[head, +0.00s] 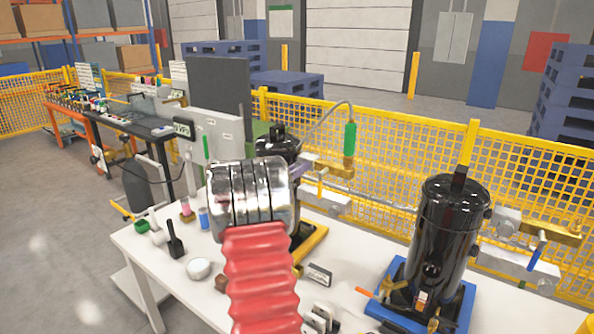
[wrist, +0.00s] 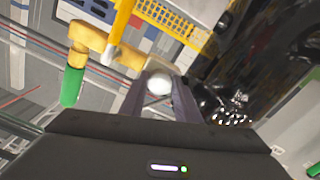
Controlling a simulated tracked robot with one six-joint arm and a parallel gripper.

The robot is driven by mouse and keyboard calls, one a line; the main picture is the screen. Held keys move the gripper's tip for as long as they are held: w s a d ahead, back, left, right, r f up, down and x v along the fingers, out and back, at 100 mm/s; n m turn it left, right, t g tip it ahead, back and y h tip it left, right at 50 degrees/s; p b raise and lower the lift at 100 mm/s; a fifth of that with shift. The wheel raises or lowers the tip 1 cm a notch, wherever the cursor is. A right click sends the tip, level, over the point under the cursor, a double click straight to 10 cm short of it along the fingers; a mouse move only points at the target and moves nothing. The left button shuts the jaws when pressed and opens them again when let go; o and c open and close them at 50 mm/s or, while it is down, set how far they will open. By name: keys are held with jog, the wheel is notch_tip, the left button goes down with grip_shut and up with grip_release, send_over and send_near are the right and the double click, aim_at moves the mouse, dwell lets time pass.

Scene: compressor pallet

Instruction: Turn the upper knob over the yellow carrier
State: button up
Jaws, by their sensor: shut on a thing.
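The yellow carrier (head: 314,240) stands on the white table, mostly hidden behind my arm. A black compressor (head: 276,145) stands on it, with a brass fitting (head: 330,168) at its upper right. In the wrist view, a pale round knob (wrist: 158,83) sits between the two fingers of my gripper (wrist: 163,90), which is shut on it. The brass fitting (wrist: 92,38) is just beyond the knob. In the head view, only a bit of my gripper (head: 298,170) shows past my chrome wrist, and the knob's grip is hidden.
A green cylinder (head: 349,138) with a hose stands upright on the fitting. A second black compressor (head: 447,235) sits on a blue carrier (head: 462,302) at the right. Small items lie on the white table (head: 150,255). A yellow mesh fence (head: 390,150) runs behind.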

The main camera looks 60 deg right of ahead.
jog(key=shift+f, duration=0.25)
jog(key=o, duration=0.7)
jog(key=shift+c, duration=0.2)
jog(key=o, duration=0.4)
jog(key=shift+r, duration=0.2)
jog(key=shift+c, duration=0.2)
jog(key=w+a, duration=0.2)
jog(key=a, duration=1.1)
jog(key=shift+w+a, duration=0.15)
jog(key=shift+a, duration=0.2)
